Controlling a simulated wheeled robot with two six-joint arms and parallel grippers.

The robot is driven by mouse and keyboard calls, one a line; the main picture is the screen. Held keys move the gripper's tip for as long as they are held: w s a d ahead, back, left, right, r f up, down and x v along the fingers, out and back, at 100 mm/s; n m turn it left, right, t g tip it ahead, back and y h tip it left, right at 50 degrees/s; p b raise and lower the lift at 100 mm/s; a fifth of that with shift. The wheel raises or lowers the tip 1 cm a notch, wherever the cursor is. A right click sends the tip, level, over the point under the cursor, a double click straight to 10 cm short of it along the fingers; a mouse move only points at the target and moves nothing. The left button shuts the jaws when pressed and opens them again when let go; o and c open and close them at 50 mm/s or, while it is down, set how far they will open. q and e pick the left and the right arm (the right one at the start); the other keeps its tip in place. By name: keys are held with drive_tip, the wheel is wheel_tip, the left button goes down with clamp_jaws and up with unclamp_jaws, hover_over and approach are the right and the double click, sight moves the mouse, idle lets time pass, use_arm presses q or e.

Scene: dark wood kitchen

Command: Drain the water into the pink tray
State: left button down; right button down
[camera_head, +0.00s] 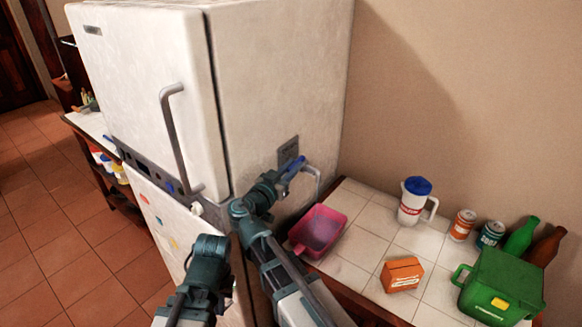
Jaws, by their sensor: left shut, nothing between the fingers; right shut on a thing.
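The pink tray (319,229) sits on the tiled counter beside the fridge, with a greyish inside. My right gripper (288,172) reaches to the side of the white fridge (277,85), behind the tray. It is shut on a blue handle (295,164) near a grey panel (289,150) and a pale curved pipe (313,177). The fingers' exact hold is too small to tell. My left gripper (207,250) is low in front of the fridge, shut and empty, apart from the tray. Its fingertips are not clearly seen. I cannot make out any water.
A blue-lidded pitcher (411,207), an orange box (402,274), two cans (463,225), (491,234), bottles (521,237) and a green container (499,285) stand on the counter. The tiles (360,245) just right of the tray are clear. The fridge blocks the left side.

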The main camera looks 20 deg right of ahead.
drive_tip(key=shift+s+d+n+t+y, duration=0.1)
drive_tip(key=shift+s+n+t+y, duration=0.05)
drive_tip(key=shift+n+t+y, duration=0.3)
drive_tip(key=c, duration=0.8)
unclamp_jaws()
